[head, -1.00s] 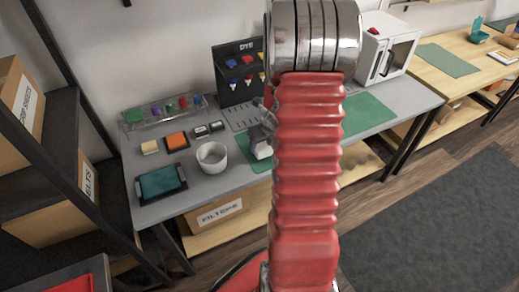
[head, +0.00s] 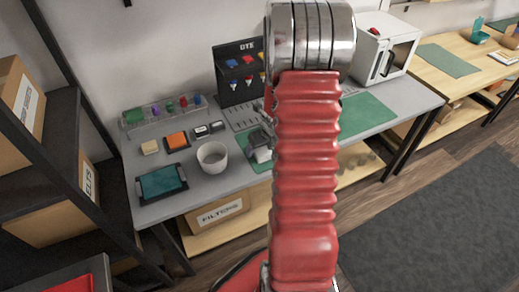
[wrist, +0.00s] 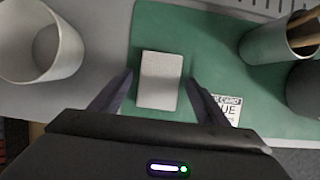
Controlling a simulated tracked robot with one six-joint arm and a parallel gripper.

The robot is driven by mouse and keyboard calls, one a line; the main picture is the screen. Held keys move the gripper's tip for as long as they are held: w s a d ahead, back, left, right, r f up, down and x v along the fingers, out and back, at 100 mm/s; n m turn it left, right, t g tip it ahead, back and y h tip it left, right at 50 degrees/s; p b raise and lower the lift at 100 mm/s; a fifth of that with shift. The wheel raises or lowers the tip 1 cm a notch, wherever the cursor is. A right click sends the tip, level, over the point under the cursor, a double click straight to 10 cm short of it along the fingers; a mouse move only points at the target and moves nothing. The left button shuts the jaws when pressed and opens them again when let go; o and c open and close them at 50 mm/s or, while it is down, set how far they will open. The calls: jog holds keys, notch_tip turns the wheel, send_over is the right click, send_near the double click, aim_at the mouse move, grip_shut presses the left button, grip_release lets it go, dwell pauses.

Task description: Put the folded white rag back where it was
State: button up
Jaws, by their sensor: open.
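The folded white rag (wrist: 160,80) is a small pale rectangle lying on the green mat (wrist: 205,30), near the mat's left edge in the wrist view. My gripper (wrist: 160,84) is open, with one dark finger on each side of the rag and a gap visible on both sides. In the head view a pale shape (head: 262,155) shows on the mat at the left of my red arm; my gripper there is small and partly hidden by the arm.
A white round cup (head: 212,156) stands left of the mat. In the wrist view a cup holding sticks (wrist: 275,48) and a printed card (wrist: 228,108) lie to the right.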

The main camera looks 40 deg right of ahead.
jog(key=v, duration=1.2)
dwell(0.5)
jog(key=shift+a, duration=0.1)
dwell(0.4)
jog(key=a+r+n, duration=0.6)
jog(key=a+n, duration=0.3)
jog(key=a+r+n, duration=0.6)
jog(key=a+n, duration=0.3)
jog(key=s+a+r+n, duration=0.3)
jog(key=s+a+n, duration=0.3)
jog(key=n, duration=0.4)
jog(key=s+a+r+n+t+y, duration=0.1)
jog(key=s+a+r+n, duration=0.2)
jog(key=n, duration=0.8)
jog(key=s+a, duration=0.2)
jog(key=a, duration=0.2)
jog(key=shift+s, duration=0.35)
